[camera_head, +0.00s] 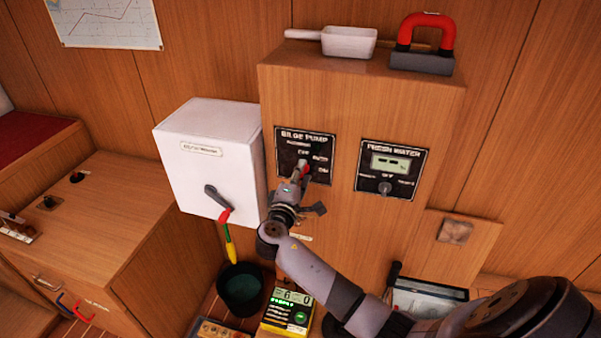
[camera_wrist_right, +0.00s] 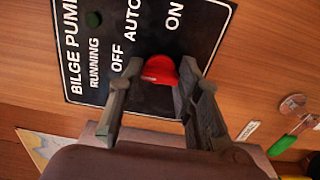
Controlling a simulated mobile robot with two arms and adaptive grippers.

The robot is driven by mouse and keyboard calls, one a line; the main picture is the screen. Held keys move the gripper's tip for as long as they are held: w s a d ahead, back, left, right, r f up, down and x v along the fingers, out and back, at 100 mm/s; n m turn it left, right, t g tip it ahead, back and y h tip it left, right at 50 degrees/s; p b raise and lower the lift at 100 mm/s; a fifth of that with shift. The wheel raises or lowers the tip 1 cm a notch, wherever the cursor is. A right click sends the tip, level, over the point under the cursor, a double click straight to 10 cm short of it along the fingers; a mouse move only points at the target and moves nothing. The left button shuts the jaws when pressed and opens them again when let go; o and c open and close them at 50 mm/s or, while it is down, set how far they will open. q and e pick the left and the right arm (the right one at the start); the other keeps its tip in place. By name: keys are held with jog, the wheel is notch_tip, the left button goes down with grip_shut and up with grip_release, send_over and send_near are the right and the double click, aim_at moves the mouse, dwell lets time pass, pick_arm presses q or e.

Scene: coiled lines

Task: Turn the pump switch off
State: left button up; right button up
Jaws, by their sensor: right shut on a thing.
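The black bilge pump panel (camera_head: 286,160) is on the front of the wooden cabinet and also fills the upper part of the right wrist view (camera_wrist_right: 75,30). It is marked running, off, auto and on. Its red switch knob (camera_wrist_right: 160,70) sits below the off, auto and on labels in that view. My right gripper (camera_wrist_right: 160,66) has one finger on each side of the knob and is shut on it. In the head view my right gripper (camera_head: 304,172) covers most of the switch, so I cannot tell which mark it points to. My left gripper is not in view.
The fresh water panel (camera_head: 392,170) is close on the right. A white box (camera_head: 205,160) with a red-tipped lever (camera_head: 218,203) stands out on the left. A white scoop (camera_head: 348,41) and a red-handled block (camera_head: 422,60) lie on the cabinet top. A dark bucket (camera_head: 241,290) stands below.

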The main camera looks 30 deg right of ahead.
dwell(0.4)
jog(key=o, duration=1.2)
jog(key=shift+c, duration=0.2)
jog(key=v, duration=1.2)
